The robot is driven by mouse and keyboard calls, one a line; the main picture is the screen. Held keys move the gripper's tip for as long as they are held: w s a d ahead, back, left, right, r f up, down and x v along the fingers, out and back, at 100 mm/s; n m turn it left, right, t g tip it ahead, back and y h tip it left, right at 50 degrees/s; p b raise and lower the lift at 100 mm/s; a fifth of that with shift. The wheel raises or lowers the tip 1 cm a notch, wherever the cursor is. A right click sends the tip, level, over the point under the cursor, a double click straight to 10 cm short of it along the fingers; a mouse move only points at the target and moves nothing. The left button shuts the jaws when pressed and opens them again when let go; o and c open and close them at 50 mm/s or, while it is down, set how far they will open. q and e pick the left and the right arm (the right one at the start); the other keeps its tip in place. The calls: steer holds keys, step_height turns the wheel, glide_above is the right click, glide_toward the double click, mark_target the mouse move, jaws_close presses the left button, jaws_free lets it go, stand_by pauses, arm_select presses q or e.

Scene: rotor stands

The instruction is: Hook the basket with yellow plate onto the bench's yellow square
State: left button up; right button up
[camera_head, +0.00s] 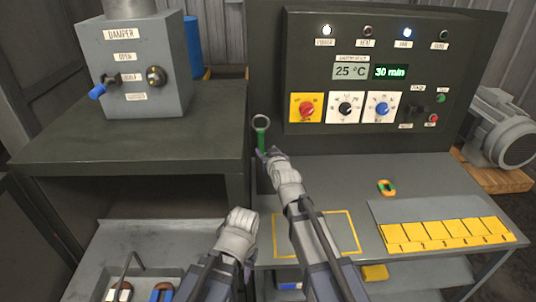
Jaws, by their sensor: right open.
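A yellow square outline (352,230) is marked on the grey bench top, and my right arm crosses over it. My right gripper (266,154) is open at the bench's back left, close to the lower end of a green-stemmed ring (261,136). I cannot tell whether they touch. My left gripper (239,222) is lower, near the bench's left edge. Its fingers are hidden behind its wrist. A tray or basket with a thin handle (126,270) stands at the bottom left, holding brown and blue items. I cannot make out a yellow plate on it.
A control panel (345,133) stands behind the bench. A yellow segmented strip (448,233) and a small orange-green ring (386,188) lie at the right. A yellow piece (375,273) shows below the bench's front edge. A damper box (150,105) stands on the dark left counter (75,140).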

mark_target(262, 142)
steer(key=b+x, duration=0.2)
steer(key=x, duration=0.6)
steer(key=shift+w+a, duration=0.1)
steer(key=shift+w, duration=0.05)
jaws_close()
stand_by(0.3)
steer(key=shift+r+p, duration=0.2)
steer(key=shift+p, duration=0.1)
step_height(262, 142, up, 21)
steer(key=p, duration=2)
steer(key=shift+f+p, duration=0.2)
steer(key=shift+p, duration=0.1)
steer(key=shift+f, duration=0.1)
stand_by(0.3)
